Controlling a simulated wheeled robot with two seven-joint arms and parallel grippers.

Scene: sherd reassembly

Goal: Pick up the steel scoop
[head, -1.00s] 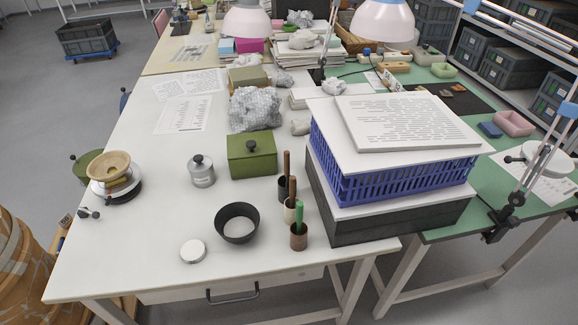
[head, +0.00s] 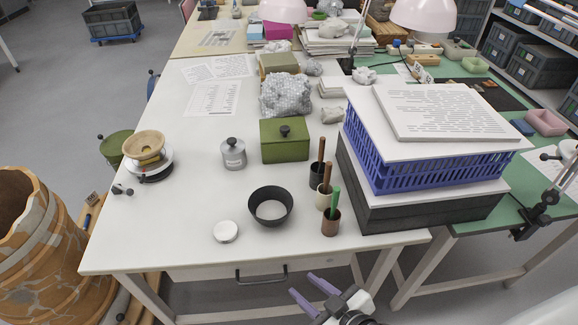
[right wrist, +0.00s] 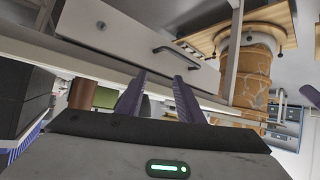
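I cannot make out a steel scoop in either view. On the white table (head: 165,235) stand a grey lidded canister (head: 233,153), a green lidded box (head: 284,143) and a dark open bowl (head: 270,206). Three small cups with upright handles stand right of the bowl; the front one (head: 331,222) is brown with a green handle. My right gripper (head: 303,284) is in front of the table's near edge, open and empty, with purple fingers. It also shows in the right wrist view (right wrist: 158,88), with its fingers apart. My left gripper is not in view.
A blue crate (head: 410,172) on a dark box, topped by boards, fills the table's right side. A scale with a wooden bowl (head: 144,146) stands at the left edge. A large patched clay vessel (head: 45,245) is left of the table. A drawer handle (head: 262,276) projects in front.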

